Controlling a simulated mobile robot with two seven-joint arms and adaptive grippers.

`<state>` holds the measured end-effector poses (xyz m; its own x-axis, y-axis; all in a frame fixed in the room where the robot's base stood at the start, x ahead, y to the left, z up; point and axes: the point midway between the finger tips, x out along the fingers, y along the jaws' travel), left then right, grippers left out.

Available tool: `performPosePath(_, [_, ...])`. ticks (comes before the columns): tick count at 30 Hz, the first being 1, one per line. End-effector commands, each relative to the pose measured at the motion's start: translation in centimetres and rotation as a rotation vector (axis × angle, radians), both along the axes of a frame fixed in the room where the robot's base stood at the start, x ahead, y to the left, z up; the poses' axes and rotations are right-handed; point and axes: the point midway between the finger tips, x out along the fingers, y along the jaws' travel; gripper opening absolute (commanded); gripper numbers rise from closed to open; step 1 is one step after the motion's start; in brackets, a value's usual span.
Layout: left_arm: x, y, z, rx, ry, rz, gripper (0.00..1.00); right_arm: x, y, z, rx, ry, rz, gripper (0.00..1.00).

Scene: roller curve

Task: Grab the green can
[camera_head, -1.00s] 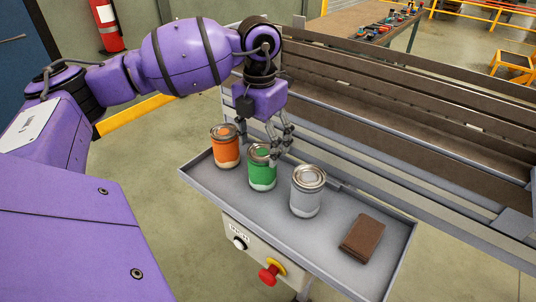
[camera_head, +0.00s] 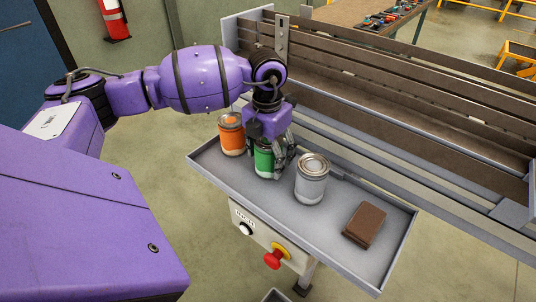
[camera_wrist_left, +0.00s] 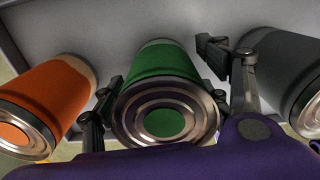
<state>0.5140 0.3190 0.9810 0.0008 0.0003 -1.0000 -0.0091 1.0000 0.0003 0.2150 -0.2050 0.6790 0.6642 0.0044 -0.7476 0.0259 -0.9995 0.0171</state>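The green can (camera_head: 264,160) stands upright on the grey tray, partly hidden by my left gripper (camera_head: 277,162). The gripper is lowered around it from above. In the left wrist view the green can (camera_wrist_left: 160,75) lies between the two fingers, one on each side. A gap shows between the can and the right-hand finger, so the gripper looks open. Contact at the left-hand finger is hard to tell. My right gripper is out of view.
An orange can (camera_head: 231,135) stands close left of the green can, and a grey can (camera_head: 311,180) close right. A brown block (camera_head: 364,226) lies at the tray's right. The tray (camera_head: 325,243) has a raised rim. A roller conveyor (camera_head: 400,105) runs behind it.

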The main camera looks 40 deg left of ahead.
Motion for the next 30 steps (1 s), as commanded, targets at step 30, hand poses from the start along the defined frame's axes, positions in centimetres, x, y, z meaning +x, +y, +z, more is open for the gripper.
performPosePath(30, [-1.6,-0.7,5.4,0.002,-0.003,-0.005,0.21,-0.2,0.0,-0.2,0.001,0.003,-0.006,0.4])
